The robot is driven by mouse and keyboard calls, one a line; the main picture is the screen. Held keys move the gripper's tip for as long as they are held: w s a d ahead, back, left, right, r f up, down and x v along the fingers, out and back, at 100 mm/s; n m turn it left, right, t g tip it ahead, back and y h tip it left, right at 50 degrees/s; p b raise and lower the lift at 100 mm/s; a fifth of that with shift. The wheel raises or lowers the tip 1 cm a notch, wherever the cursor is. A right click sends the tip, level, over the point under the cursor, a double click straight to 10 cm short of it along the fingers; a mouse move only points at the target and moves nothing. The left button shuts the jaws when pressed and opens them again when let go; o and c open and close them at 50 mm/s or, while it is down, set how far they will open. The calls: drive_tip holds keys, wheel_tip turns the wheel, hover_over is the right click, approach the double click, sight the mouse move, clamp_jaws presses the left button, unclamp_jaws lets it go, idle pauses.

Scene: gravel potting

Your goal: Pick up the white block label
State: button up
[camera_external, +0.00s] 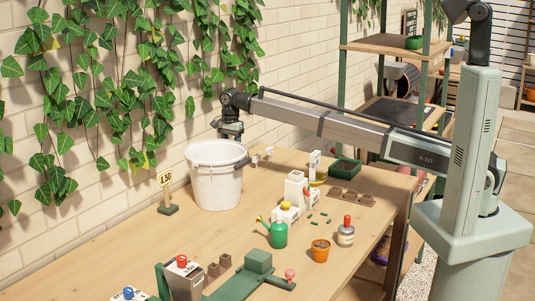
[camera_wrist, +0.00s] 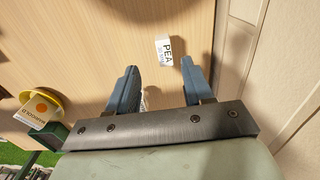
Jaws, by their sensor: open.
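A white block label printed "PEA" (camera_wrist: 164,51) lies on the wooden table in the wrist view, just beyond my fingertips and roughly between them. My gripper (camera_wrist: 159,66) is open and empty, with one blue-grey finger on each side of the gap. In the external view my gripper (camera_external: 230,132) hangs above and behind the white bucket's rim, partly hidden. Small white pieces (camera_external: 262,155) stand on the table right of the bucket; I cannot tell whether one is the PEA label.
The white bucket (camera_external: 215,180) stands close to my gripper in the external view. A green watering can (camera_external: 277,234), an orange pot (camera_external: 320,250) and a red-topped bottle (camera_external: 345,232) stand nearer the camera.

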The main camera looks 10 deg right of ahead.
drive_tip(key=shift+w+a+f, duration=0.1)
drive_tip(key=shift+a+f, duration=0.05)
drive_tip(key=shift+f, duration=2)
drive_tip(key=shift+w+a+f, duration=0.1)
drive_tip(key=shift+f, duration=2.05)
drive_tip(key=shift+c, duration=0.3)
clamp_jaws()
